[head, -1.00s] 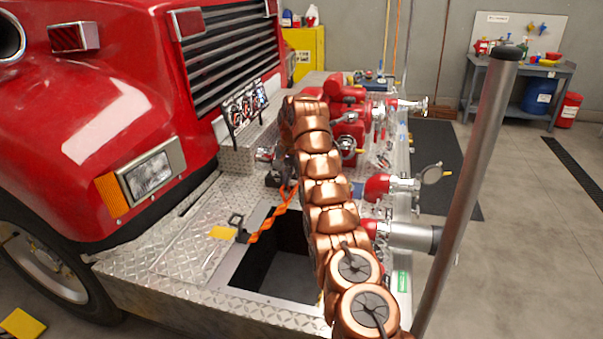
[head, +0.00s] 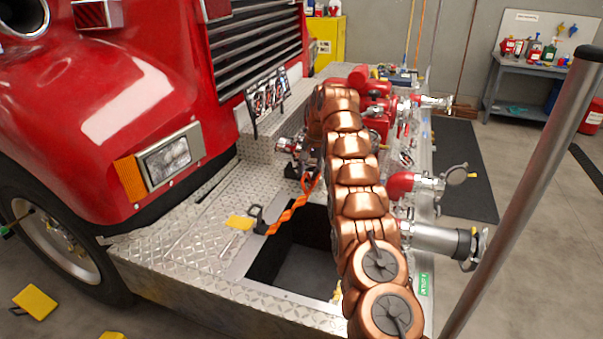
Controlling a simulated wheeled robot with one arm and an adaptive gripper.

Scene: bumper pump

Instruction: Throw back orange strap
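The orange strap (head: 291,208) is twisted. It runs from a black buckle (head: 257,219) at the left edge of the square opening (head: 300,258) in the bumper's tread plate up to the dark parts by the end of my arm. Its upper end is lost there. My copper-coloured arm reaches forward over the right side of the opening. My gripper (head: 298,170) shows only as dark parts left of the arm's far end, close to the strap's upper end. Its fingers are not clear, and I cannot tell whether it holds the strap.
The red truck front (head: 110,110) stands at left. Red pump fittings and a silver outlet pipe (head: 436,239) line the bumper's right side. A grey metal post (head: 525,190) rises at right. Floor is open at right.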

